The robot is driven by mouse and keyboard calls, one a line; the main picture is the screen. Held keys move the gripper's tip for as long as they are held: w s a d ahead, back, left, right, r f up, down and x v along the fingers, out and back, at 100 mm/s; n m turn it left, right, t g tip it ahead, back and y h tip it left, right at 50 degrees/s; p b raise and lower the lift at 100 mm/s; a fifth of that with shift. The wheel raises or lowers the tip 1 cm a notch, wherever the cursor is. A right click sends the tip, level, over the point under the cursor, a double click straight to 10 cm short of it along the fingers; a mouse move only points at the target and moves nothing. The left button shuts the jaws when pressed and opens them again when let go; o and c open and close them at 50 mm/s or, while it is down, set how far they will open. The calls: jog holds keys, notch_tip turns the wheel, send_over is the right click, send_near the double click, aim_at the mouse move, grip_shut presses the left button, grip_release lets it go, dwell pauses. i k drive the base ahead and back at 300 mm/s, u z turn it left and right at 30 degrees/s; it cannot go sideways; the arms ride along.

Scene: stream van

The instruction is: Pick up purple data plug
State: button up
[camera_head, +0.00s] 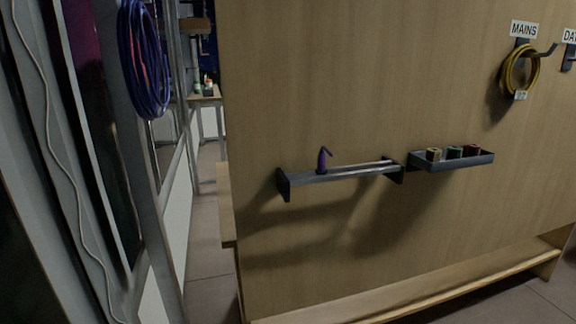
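The purple data plug (322,161) stands upright on a narrow dark shelf (346,174) fixed to the wooden panel. It is small and its top bends to one side. It stands on the left half of the shelf, and nothing touches it from above. My gripper is not in view.
A dark tray (467,162) with several small coloured rolls is fixed to the panel right of the shelf. A yellow cable coil (507,74) hangs under a MAINS label (524,29). A blue and purple cable coil (134,60) hangs at left. A wooden ledge (420,291) runs along the panel's bottom.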

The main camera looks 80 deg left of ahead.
aim_at(322, 170)
jog(key=u, duration=3.35)
jog(key=k, duration=0.35)
jog(key=u, duration=0.1)
jog(key=i, duration=0.45)
jog(key=z, duration=0.1)
